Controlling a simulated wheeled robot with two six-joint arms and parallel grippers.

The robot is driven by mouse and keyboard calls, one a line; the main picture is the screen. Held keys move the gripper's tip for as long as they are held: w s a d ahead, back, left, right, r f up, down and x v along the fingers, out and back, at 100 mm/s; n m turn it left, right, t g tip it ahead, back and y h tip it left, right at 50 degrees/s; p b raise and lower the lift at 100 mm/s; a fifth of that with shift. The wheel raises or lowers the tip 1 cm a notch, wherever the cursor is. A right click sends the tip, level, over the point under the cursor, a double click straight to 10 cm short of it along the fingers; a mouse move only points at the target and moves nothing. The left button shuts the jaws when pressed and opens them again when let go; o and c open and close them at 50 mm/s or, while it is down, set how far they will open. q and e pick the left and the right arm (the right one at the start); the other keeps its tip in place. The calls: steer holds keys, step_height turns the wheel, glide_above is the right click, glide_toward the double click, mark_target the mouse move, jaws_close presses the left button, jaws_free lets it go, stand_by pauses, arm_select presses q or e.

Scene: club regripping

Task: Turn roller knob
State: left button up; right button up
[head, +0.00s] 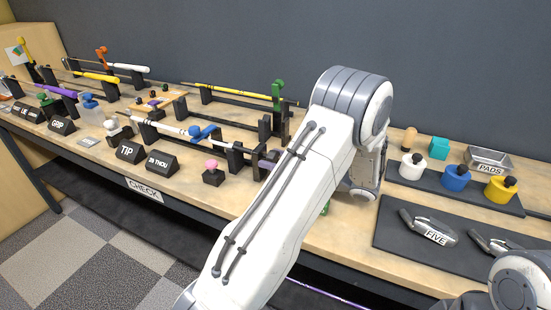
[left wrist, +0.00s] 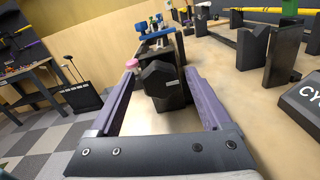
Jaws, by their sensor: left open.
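My left gripper (left wrist: 160,74) is open in the left wrist view, with its two purple-grey fingers apart. A dark, faceted knob-like block (left wrist: 160,88) stands between the fingers, with visible gaps at the sides. I cannot tell for sure that it is the roller knob. In the head view my white left arm hides most of this spot; only a purple-grey bit of the gripper (head: 268,160) shows beside the black stand (head: 235,158). A white club (head: 165,125) with a blue clamp (head: 204,131) lies on that stand. My right gripper is out of view.
A pink knob (head: 211,164) on a black block stands just left of the gripper. Signs TIP (head: 129,151) and IN THOU (head: 162,162) stand along the front edge. Yellow, blue and white jars (head: 456,178) and a PADS tray (head: 488,158) are at right.

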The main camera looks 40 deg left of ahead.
arm_select(q)
steer(key=shift+a, duration=0.1)
jaws_close()
steer(key=shift+n, duration=0.4)
steer(key=n+b, duration=0.1)
steer(key=n, duration=0.2)
steer(key=shift+n+b, duration=0.75)
steer(key=shift+n, duration=1.25)
jaws_free()
